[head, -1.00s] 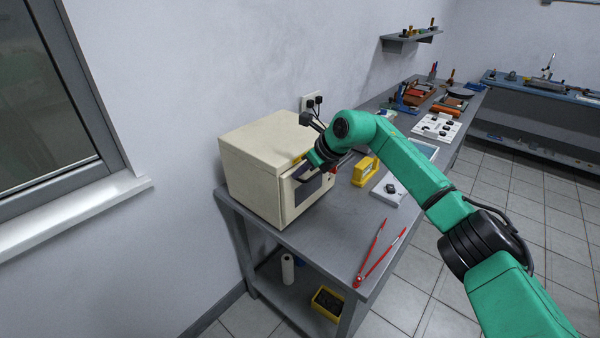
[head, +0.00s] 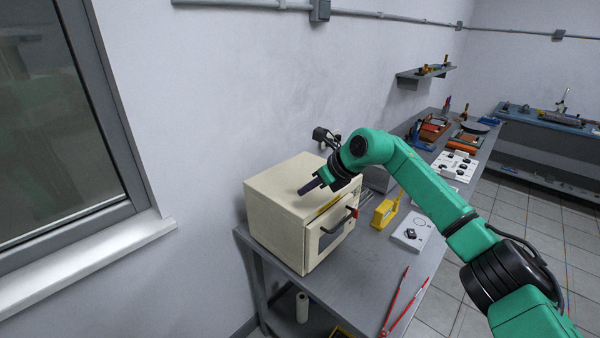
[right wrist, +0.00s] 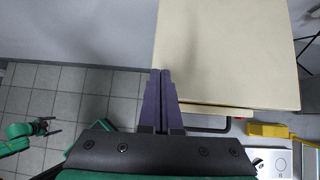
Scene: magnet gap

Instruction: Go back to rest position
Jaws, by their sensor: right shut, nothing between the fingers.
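My right gripper (head: 306,188) is shut and empty. In the head view it appears over the front part of the top of the cream oven (head: 270,216). In the right wrist view its two dark fingers (right wrist: 161,73) lie together, pointing at the oven top (right wrist: 220,45). The oven door (head: 334,235) looks shut, with a dark handle (head: 333,226) and a red part at its upper right. My left gripper (right wrist: 46,126) shows small at the left edge of the right wrist view, away from the table. Its jaws are too small to judge.
A yellow device (head: 384,214) and a white plate with a dark piece (head: 411,233) stand right of the oven. Red-handled tongs (head: 398,303) lie near the grey table's (head: 360,272) front. A wall and window (head: 60,130) are at left; tiled floor (head: 487,235) is open at right.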

